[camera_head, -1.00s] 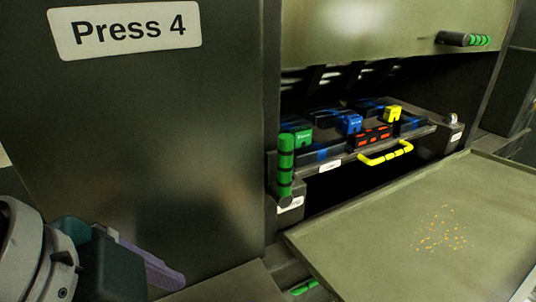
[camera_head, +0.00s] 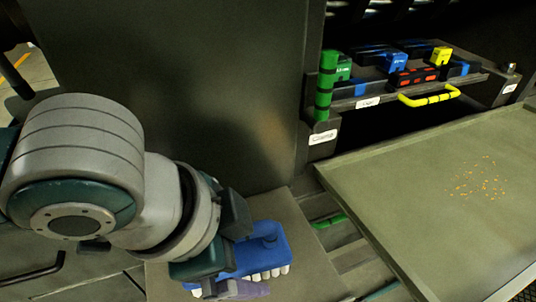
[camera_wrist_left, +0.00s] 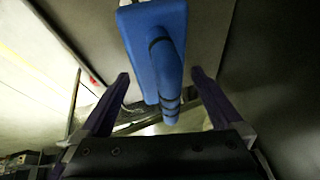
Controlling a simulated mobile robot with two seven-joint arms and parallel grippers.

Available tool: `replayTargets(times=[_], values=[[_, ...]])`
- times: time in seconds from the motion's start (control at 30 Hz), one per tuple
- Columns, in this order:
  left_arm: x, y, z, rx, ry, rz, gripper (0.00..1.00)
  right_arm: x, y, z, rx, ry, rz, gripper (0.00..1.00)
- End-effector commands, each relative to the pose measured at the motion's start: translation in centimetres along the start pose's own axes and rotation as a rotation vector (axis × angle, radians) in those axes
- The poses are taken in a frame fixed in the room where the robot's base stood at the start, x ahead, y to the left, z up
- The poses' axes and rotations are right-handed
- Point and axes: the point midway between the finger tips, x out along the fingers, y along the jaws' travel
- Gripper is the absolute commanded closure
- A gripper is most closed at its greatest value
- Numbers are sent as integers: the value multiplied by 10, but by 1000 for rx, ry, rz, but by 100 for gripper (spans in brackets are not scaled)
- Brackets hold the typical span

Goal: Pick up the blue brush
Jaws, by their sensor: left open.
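The blue brush (camera_head: 266,246), with a block-shaped body, a raised handle and white bristles along its lower edge, rests on a grey-brown surface beside the press. My left gripper (camera_head: 245,270) is over its left part in the head view and hides some of it. In the left wrist view the blue brush (camera_wrist_left: 152,45) shows its handle with dark bands, between the two purple fingers of my open left gripper (camera_wrist_left: 160,76). A gap shows on each side of the brush. My right gripper is not in view.
A large olive tray (camera_head: 400,215) with small orange-yellow bits lies to the right. Behind it, a drawer with a yellow handle (camera_head: 428,98) holds blue, green, red and yellow blocks. A dark press panel (camera_head: 200,100) stands behind my arm. A green bar (camera_head: 328,221) lies right of the brush.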

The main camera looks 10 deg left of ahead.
Motion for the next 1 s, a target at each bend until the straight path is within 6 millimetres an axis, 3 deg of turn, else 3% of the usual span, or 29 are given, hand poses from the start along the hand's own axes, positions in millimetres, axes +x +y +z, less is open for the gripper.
replayTargets(times=[0.13,0.9,1.0], values=[[0,0,0,0,0,0,0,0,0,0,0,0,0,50],[-1,0,0,0,0,0,87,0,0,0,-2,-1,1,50],[-1,0,0,0,1,-1,90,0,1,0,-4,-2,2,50]])
